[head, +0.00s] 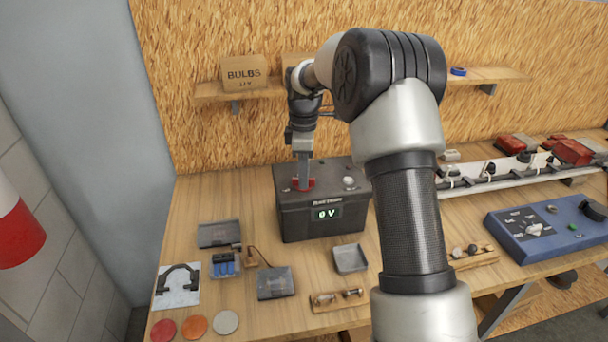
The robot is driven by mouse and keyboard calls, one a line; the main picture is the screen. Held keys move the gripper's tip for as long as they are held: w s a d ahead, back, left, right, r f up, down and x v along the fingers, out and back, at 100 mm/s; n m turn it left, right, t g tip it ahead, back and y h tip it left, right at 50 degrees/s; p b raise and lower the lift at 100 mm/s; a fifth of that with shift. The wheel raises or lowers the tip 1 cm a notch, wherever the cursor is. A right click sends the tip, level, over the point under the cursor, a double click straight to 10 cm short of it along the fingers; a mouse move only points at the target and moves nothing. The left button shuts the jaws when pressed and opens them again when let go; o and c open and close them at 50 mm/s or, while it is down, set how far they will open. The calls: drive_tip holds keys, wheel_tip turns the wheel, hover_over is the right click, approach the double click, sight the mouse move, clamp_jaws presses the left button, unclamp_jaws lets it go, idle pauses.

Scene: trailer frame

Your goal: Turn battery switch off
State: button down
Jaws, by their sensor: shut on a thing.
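A dark grey battery box (322,222) stands on the wooden workbench below the chipboard wall. Its front display reads "0 V". The red battery switch (309,184) is on the left part of its top. My gripper (303,183) reaches down from above and is shut on the red switch. The fingers cover much of the switch, so its exact angle cannot be told. A pale round knob or terminal (349,181) is on the right part of the box top.
A shelf (208,92) with a "BULBS" box (244,72) is behind my arm. Small trays (350,259), a blue-celled holder (223,265) and coloured discs (195,325) lie in front. A blue control panel (550,228) and a power strip (500,178) are at right.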

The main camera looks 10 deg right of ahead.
drive_tip(key=shift+n, duration=0.4)
drive_tip(key=shift+r+n+p, duration=0.1)
drive_tip(key=shift+n+p, duration=0.25)
drive_tip(key=shift+n, duration=0.05)
drive_tip(key=shift+n+p, duration=0.3)
drive_tip(key=shift+n, duration=0.6)
drive_tip(key=c, duration=1.7)
unclamp_jaws()
drive_tip(key=shift+r+p, duration=1)
drive_tip(key=shift+r, duration=1.9)
